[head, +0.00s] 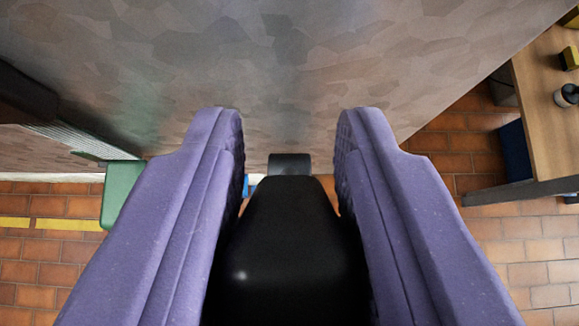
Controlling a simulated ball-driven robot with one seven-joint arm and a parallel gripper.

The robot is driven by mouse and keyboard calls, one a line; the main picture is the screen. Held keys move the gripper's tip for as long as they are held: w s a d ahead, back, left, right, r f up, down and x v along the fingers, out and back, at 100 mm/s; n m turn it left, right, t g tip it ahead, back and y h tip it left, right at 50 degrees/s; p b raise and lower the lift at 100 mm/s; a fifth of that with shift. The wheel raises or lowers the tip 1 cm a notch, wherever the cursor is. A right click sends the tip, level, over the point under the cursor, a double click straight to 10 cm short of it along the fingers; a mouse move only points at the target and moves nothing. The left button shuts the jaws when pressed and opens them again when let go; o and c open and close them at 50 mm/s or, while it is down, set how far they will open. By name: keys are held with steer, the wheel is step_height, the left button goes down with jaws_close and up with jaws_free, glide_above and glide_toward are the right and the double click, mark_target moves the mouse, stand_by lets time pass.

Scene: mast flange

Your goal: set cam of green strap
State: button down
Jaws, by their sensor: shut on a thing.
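My gripper (288,135) has two thick purple fingers reaching up from the lower edge of the head view. Between them is a smooth black part (288,240), broad near the camera and narrower at its far end, where a small dark rounded end piece (290,164) shows. The fingers are shut on this black part. Their inner faces and the contact are mostly hidden, and I cannot tell whether the part is the cam. A green piece (122,190) shows at left, apart from the gripper. I cannot tell whether it belongs to the green strap.
A large grey-brown mottled surface (290,60) fills the top, beyond the fingertips. A wooden table (548,100) with small yellow and dark items stands at right. A dark object (22,95) is at the left edge. Orange tile floor (535,250) with a yellow line (65,224) is open below.

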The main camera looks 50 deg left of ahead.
steer(key=c, duration=0.9)
jaws_free()
steer(key=p+v, duration=0.2)
steer(key=v, duration=0.5)
steer(key=shift+s+d+r, duration=0.25)
